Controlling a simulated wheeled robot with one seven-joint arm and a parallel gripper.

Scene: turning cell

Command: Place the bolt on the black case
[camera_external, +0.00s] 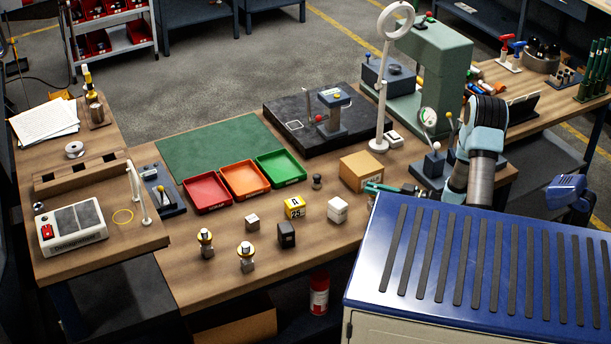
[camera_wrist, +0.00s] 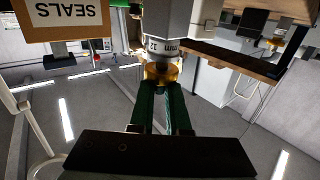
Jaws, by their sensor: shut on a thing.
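The black case is likely the small dark block (camera_external: 287,235) with a pale label, standing on the wooden bench in the external view. In the wrist view, my gripper (camera_wrist: 160,100) is shut on a grey part with a gold collar and a lettered white band, apparently the bolt (camera_wrist: 163,72). In the external view, the green fingers of my gripper (camera_external: 371,187) show beside the cardboard box, right of the black case and apart from it. The held bolt cannot be made out there.
Two upright gold-collared parts (camera_external: 205,243) (camera_external: 247,257) and a white cube (camera_external: 252,222) stand left of the case. Bare bench (camera_external: 200,285) lies in front.

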